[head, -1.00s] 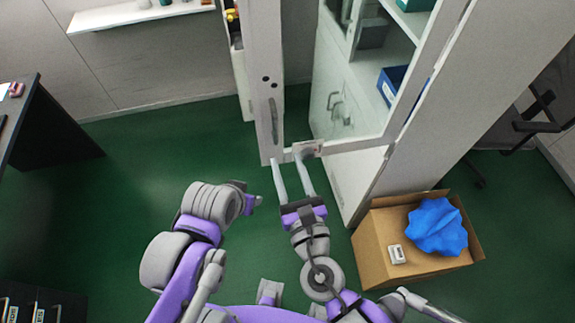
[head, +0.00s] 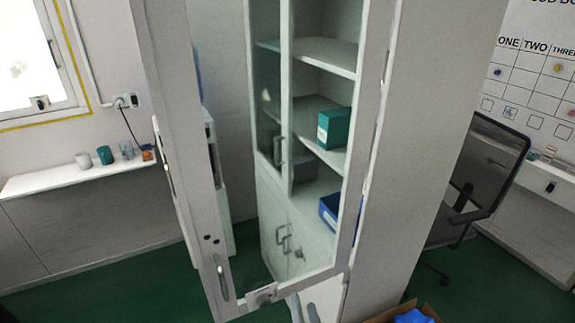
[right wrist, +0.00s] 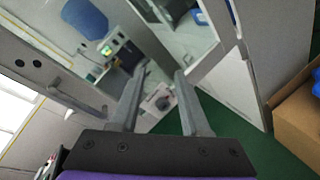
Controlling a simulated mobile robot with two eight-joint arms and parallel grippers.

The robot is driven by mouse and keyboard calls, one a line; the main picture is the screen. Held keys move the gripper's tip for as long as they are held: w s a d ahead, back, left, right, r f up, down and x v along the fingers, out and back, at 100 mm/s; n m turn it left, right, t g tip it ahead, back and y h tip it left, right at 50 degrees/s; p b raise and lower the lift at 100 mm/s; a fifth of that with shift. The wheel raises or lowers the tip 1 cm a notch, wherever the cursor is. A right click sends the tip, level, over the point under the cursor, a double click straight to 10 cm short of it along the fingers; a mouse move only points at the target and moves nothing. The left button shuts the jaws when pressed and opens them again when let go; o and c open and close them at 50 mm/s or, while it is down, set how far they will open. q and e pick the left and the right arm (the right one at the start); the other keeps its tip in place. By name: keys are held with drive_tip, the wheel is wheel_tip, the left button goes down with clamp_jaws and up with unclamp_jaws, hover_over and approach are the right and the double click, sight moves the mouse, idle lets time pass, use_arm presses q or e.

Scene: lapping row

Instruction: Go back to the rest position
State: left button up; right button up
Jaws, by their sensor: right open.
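My right gripper (head: 303,307) shows only as two grey fingers at the bottom edge of the head view, beside the lower frame of an open glass door (head: 212,254). In the right wrist view its fingers (right wrist: 160,75) stand apart, with a small marked plate (right wrist: 158,100) of the door frame seen between them. I see nothing gripped; whether a finger touches the door I cannot tell. My left gripper is not in the head view now.
The door belongs to a white cabinet (head: 322,105) holding a teal box (head: 334,128) and a blue bin (head: 329,211). A cardboard box (head: 424,309) with blue contents stands at bottom right. A black chair (head: 480,175) is at right, a wall shelf (head: 85,183) at left.

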drive_tip(key=d+f+m+g+h, duration=0.3)
drive_tip(key=d+f+m+h, duration=0.1)
drive_tip(key=d+m, duration=0.6)
drive_tip(key=s+d+f+m+g+y, duration=0.1)
drive_tip(key=s+d+f+m+g, duration=0.1)
drive_tip(key=m, duration=0.7)
drive_tip(key=s+d+f+m+g+y, duration=0.1)
drive_tip(key=s+d+f+m+g, duration=0.1)
drive_tip(key=s+m, duration=0.5)
drive_tip(key=f+m+g, duration=0.1)
drive_tip(key=m+g, duration=0.1)
drive_tip(key=shift+d+m+g, duration=0.25)
drive_tip(key=shift+m+g, duration=0.05)
drive_tip(key=shift+g, duration=0.1)
